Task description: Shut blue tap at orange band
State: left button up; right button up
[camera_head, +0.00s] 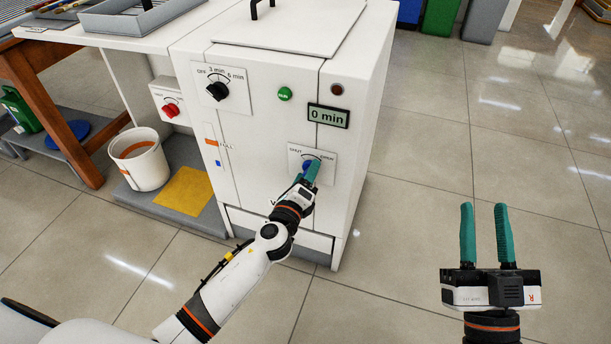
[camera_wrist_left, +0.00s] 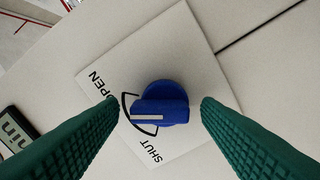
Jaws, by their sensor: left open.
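The blue tap (camera_wrist_left: 160,103) is a round knob with a white pointer line on a white plate (camera_wrist_left: 180,50) marked OPEN and SHUT. The line points at the arc between the two words. My left gripper (camera_head: 311,172) is at the tap on the white cabinet, partly hiding it. In the left wrist view its open green fingers stand either side of the knob, with gaps. A narrow upright strip on the cabinet has an orange band (camera_head: 211,142) and a small blue mark (camera_head: 218,163) below it. My right gripper (camera_head: 487,235) is open and empty over the floor.
The cabinet front has a black timer knob (camera_head: 217,91), a green button (camera_head: 285,93), a dark red lamp (camera_head: 337,90) and a display (camera_head: 328,115) reading 0 min. A red knob (camera_head: 170,110) and white bucket (camera_head: 140,158) are left. Floor right is clear.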

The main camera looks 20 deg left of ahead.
pick_arm(q)
jog(key=c, duration=0.9)
jog(key=n+b, duration=0.1)
jog(key=n, duration=0.6)
jog(key=shift+a+r, duration=0.1)
jog(key=shift+n, duration=1.1)
pick_arm(e)
jog(key=shift+s+d+r+t+y, duration=0.1)
jog(key=shift+s+r+t+y, duration=0.05)
jog(key=shift+s+r+t, duration=0.5)
jog(key=shift+s+r+t+y, duration=0.15)
jog(key=shift+s+r+t, duration=0.3)
jog(key=shift+r+t, duration=0.3)
pick_arm(q)
jog(key=shift+w+a, duration=0.1)
pick_arm(e)
jog(key=shift+w, duration=0.1)
